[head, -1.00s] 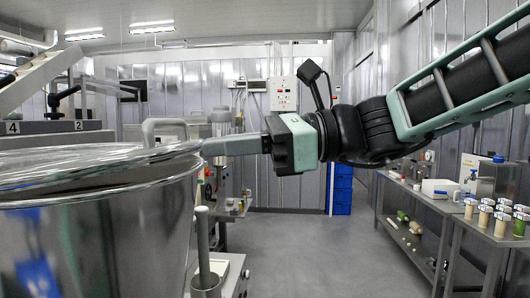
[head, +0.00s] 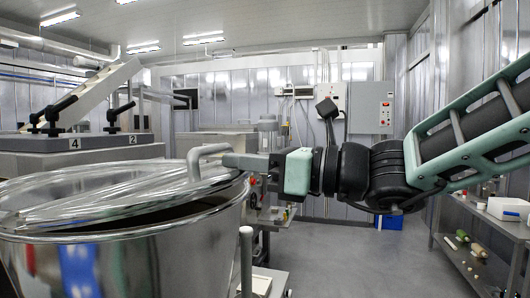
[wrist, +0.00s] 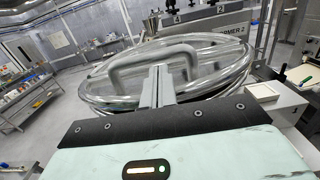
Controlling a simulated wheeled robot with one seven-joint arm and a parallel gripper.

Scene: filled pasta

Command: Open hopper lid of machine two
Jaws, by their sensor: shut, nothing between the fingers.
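A large round steel hopper (head: 115,265) fills the lower left of the head view. Its clear, metal-rimmed lid (head: 95,195) sits tilted on it, with a dark gap between lid and hopper rim at the near right. The lid's grey arched handle (head: 197,165) is at its right side. My gripper (head: 226,160) is shut and empty, its fingertips at the handle. In the wrist view the shut fingers (wrist: 158,88) reach to the arched handle (wrist: 150,55) over the lid (wrist: 215,75). Whether they touch it, I cannot tell.
Grey machine housings marked 4 and 2 (head: 75,142) stand behind the hopper; a label ending "ORMER 2" (wrist: 228,32) shows in the wrist view. A slim post (head: 246,260) stands beside the hopper. A shelf bench (head: 485,225) is at the right, with clear floor (head: 350,260) between.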

